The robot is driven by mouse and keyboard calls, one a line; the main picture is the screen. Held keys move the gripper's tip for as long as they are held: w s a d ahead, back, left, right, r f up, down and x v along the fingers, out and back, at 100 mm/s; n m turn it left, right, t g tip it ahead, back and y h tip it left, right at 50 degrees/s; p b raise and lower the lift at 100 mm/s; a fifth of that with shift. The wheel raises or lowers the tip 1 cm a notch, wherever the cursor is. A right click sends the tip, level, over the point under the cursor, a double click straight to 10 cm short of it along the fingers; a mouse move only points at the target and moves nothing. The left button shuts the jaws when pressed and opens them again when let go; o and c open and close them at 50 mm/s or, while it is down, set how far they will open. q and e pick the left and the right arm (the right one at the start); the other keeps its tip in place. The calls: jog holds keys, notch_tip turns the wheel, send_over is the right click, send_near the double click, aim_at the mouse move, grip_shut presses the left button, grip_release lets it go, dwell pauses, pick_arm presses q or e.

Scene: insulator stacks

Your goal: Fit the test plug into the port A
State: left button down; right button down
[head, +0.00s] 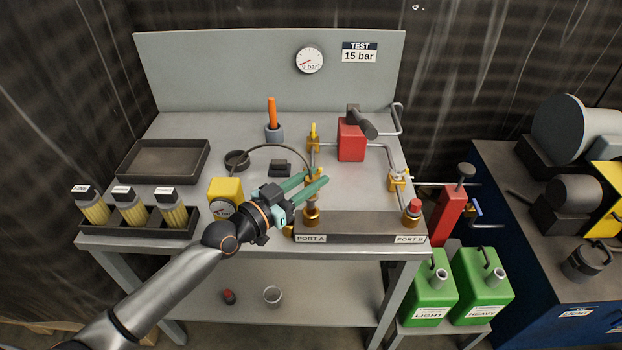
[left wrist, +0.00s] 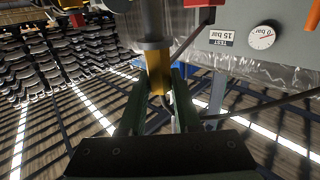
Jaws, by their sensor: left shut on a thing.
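My left gripper (head: 312,186) reaches in from the left above the front manifold and is shut on a yellow brass piece, seemingly the test plug. In the left wrist view the plug (left wrist: 159,80) stands between the two green fingers (left wrist: 160,88), with a grey collar and cylinder beyond it. Port A (head: 311,218) is a brass fitting just below the fingers, over its label. The fingers partly hide the plug and the port's top, so I cannot tell whether they touch. My right gripper is not in view.
Port B's fitting carries a red cap (head: 413,206). A yellow gauge box (head: 226,190) and a filter tray (head: 155,222) stand at left. A dark hose arcs behind my gripper. A red block (head: 351,140) and pipes are behind. The wall gauge (head: 309,60) hangs on the back panel.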

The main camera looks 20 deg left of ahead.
pick_arm(q)
jog(key=shift+f+b, duration=1.95)
jog(key=shift+f, duration=0.15)
jog(key=c, duration=0.5)
grip_release()
jog(key=shift+c, duration=0.2)
jog(key=shift+s+a, duration=0.2)
jog(key=shift+s, duration=0.15)
jog(key=v, duration=1.1)
jog(key=shift+s+a, duration=0.15)
jog(key=shift+s, duration=0.2)
jog(key=shift+r, duration=0.1)
